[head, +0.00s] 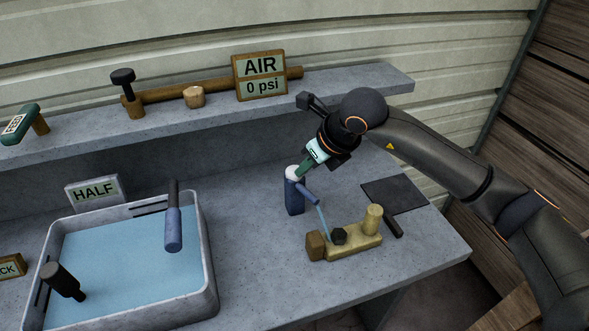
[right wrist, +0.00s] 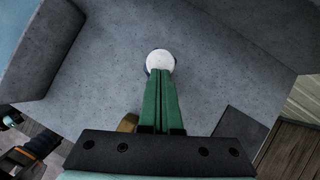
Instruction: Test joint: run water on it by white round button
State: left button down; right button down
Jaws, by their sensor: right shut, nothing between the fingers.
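A blue dispenser (head: 294,196) stands upright on the grey bench, with a white round button (head: 292,172) on its top. The button also shows in the right wrist view (right wrist: 160,61). My right gripper (head: 300,173) is shut and empty, with its green fingertips at the button, seemingly touching it. A thin blue stream of water (head: 323,222) runs from the dispenser's spout (head: 308,194) down to the brass joint (head: 352,246), by its dark hex nut (head: 340,236). The joint lies on the bench in front of the dispenser.
A water-filled basin (head: 211,275) stands at left, with a blue-ended tool (head: 173,230) over it and a HALF sign (head: 93,192) behind. A dark mat (head: 395,194) lies at right. The shelf holds an AIR sign (head: 260,75) reading 0 psi. Bench between basin and joint is clear.

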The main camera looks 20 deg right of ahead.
notch_tip(320, 180, up, 6)
jog(key=p, duration=0.3)
dwell(0.3)
